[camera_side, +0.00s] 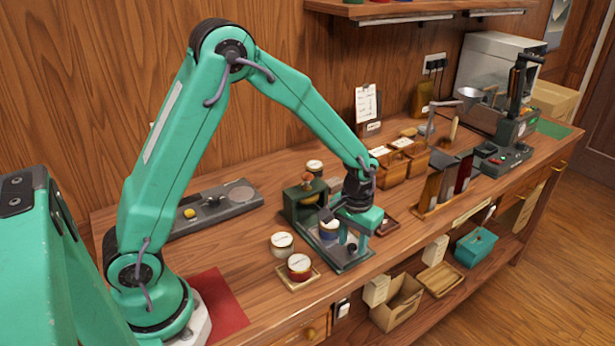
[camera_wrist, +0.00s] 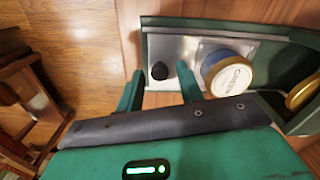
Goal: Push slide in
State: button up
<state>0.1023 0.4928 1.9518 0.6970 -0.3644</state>
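The slide (camera_wrist: 182,48) is a bare metal plate drawn out from a green press (camera_side: 303,207) along a green-edged base (camera_side: 350,264). A round black knob (camera_wrist: 160,71) stands on its outer end. A tin with a white lid reading "GREEN" (camera_wrist: 230,78) sits on the slide, between knob and press; in the side view its blue body (camera_side: 329,231) is partly hidden by my gripper. My gripper (camera_side: 356,236) is low over the outer end. In the wrist view its two fingers are apart, one either side of the knob, with gaps showing.
Two lidded tins (camera_side: 281,243) (camera_side: 299,266) stand left of the base, the red one on a small tray. Another tin (camera_side: 315,168) is behind the press. A long grey fixture (camera_side: 240,207) lies left. A wooden rack (camera_side: 436,207) stands right.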

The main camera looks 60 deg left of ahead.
grip_shut()
jog(key=shift+a, duration=0.1)
jog(key=a, duration=1)
jog(key=shift+a, duration=0.2)
jog(key=shift+o, duration=1.1)
grip_release()
jog(key=shift+r, duration=3.95)
